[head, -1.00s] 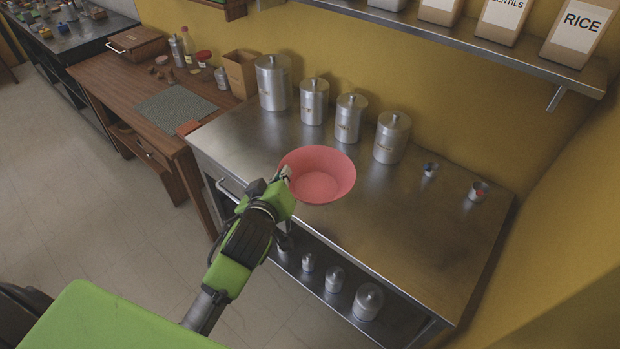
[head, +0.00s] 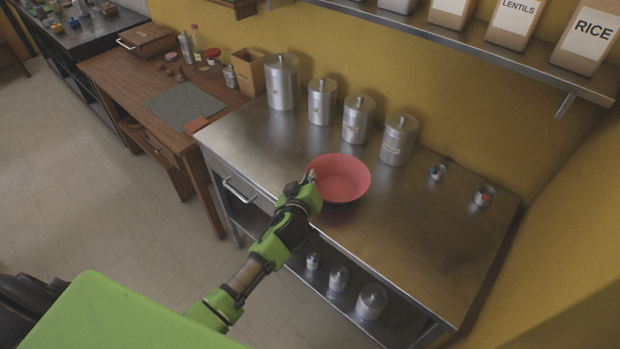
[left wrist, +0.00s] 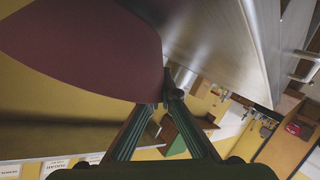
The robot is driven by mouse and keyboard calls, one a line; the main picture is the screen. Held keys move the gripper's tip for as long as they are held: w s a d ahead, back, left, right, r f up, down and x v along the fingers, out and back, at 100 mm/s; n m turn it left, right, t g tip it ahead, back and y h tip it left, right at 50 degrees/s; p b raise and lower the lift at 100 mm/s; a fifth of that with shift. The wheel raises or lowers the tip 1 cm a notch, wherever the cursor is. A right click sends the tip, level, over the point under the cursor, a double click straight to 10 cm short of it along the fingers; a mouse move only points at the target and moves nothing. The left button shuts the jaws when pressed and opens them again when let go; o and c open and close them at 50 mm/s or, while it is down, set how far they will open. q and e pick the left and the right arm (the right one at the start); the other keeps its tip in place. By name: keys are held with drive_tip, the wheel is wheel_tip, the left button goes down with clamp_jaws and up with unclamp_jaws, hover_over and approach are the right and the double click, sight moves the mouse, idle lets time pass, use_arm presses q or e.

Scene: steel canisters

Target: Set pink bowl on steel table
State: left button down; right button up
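The pink bowl (head: 338,180) is upright over the front middle of the steel table (head: 420,235). A dark patch shows on the steel just below it, and the bowl looks a little above the surface; the exact gap is hard to tell. My left gripper (head: 311,180) is shut on the bowl's near left rim. In the left wrist view the bowl (left wrist: 90,50) fills the upper left, and its edge lies between the fingertips of my left gripper (left wrist: 166,97). My right gripper is in neither view.
Several steel canisters (head: 357,120) stand along the back of the steel table. Two small tins (head: 483,196) stand at its right. The table's front right is clear. A lower shelf (head: 330,292) holds more canisters. A wall shelf (head: 470,42) with labelled boxes hangs above.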

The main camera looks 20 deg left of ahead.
use_arm(q)
drive_tip(key=shift+f, duration=0.35)
drive_tip(key=shift+f, duration=0.1)
drive_tip(key=c, duration=2.3)
unclamp_jaws()
drive_tip(key=shift+r, duration=0.2)
drive_tip(key=shift+s+d, duration=0.1)
drive_tip(key=shift+s, duration=0.25)
drive_tip(key=b+v, duration=0.1)
drive_tip(key=v, duration=1)
drive_tip(key=shift+s+r, duration=0.1)
drive_tip(key=shift+s, duration=0.05)
